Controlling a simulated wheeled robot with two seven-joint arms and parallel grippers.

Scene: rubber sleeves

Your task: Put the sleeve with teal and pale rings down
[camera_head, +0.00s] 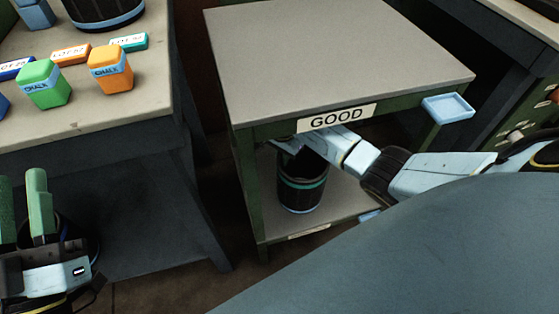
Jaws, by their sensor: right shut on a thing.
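The black sleeve with a teal ring and a pale blue ring (301,195) is upright between the top and the lower shelf (345,205) of the green stand marked GOOD (335,117). Its base is at or just above the shelf; I cannot tell if it touches. My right arm reaches under the stand's top from the right. My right gripper (303,162) is shut on the sleeve's upper part, its fingers mostly hidden by shadow and the stand's edge. My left gripper (24,205) is at the lower left, its green fingers apart and empty.
A table at the left holds a green chalk box (43,84), an orange chalk box (110,70), small labelled blocks and another dark sleeve with a blue ring (104,20). The stand's grey top (330,55) is bare. A small blue tray (448,107) juts from its right corner.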

